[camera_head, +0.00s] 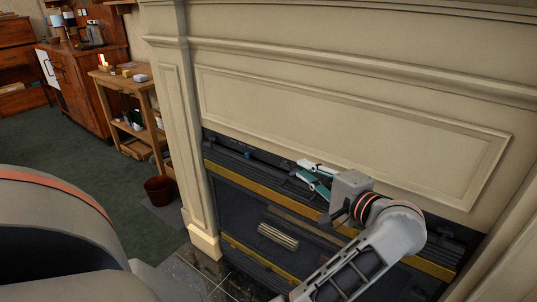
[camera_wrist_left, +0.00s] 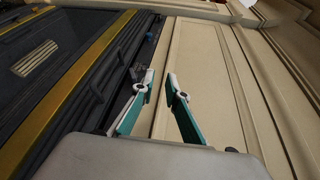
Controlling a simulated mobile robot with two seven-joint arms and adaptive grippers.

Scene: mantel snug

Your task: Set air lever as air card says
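My left gripper (camera_head: 314,176) reaches to the upper edge of the dark fireplace front (camera_head: 235,205), below the cream mantel panel. In the left wrist view its white and teal fingers (camera_wrist_left: 160,76) stand apart with a narrow gap and nothing between them. A small blue piece (camera_head: 247,155) sits on the dark strip along the top of the fireplace front, left of the fingers and apart from them; I cannot tell if it is the air lever. A dark bar handle (camera_wrist_left: 97,88) shows beside the fingers. I cannot make out the air card. My right gripper is not in view.
The cream mantel surround (camera_head: 178,120) rises close around the fireplace. A slotted brass grille (camera_head: 278,236) is on the dark front. A wooden side table (camera_head: 125,84) with small items and a dark red bucket (camera_head: 158,189) stand left. Green carpet there is clear.

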